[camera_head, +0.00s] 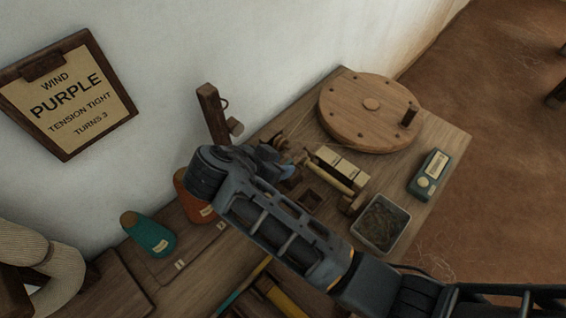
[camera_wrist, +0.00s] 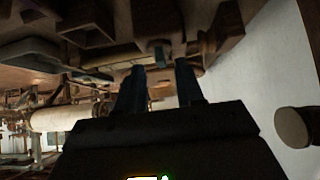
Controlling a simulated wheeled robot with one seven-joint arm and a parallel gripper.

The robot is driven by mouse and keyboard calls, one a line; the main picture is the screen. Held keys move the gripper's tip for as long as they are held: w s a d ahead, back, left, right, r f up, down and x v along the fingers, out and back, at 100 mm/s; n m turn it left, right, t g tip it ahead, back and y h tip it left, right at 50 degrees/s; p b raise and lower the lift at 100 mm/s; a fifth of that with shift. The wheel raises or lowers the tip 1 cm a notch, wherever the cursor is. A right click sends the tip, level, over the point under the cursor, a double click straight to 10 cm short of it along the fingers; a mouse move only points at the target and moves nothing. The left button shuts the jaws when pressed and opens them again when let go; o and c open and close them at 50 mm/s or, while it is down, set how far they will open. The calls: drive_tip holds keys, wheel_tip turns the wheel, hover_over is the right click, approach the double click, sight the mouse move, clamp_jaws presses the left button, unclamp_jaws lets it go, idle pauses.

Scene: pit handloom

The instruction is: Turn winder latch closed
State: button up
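The winder is on the wooden bench, with a large round wooden wheel (camera_head: 365,108) that has an upright handle peg, and a small spindle assembly (camera_head: 335,175) beside it. My gripper (camera_head: 287,166) is over the left side of this assembly, and my arm covers part of it. In the wrist view my gripper (camera_wrist: 161,72) has its two dark fingers apart, with a gap between them. A small bluish piece (camera_wrist: 160,50) shows beyond the gap, close to wooden parts. I cannot tell whether it is the latch or whether the fingers touch it. The latch is not clearly visible in the head view.
A wooden post (camera_head: 212,114) stands by the wall behind my gripper. A teal cone (camera_head: 149,234) and an orange cone (camera_head: 193,197) stand to the left. A metal tray (camera_head: 402,217) and a green box (camera_head: 429,174) are at right. A sign (camera_head: 68,94) hangs on the wall.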

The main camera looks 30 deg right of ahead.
drive_tip(key=v, duration=0.5)
drive_tip(key=shift+r, duration=0.1)
idle(0.3)
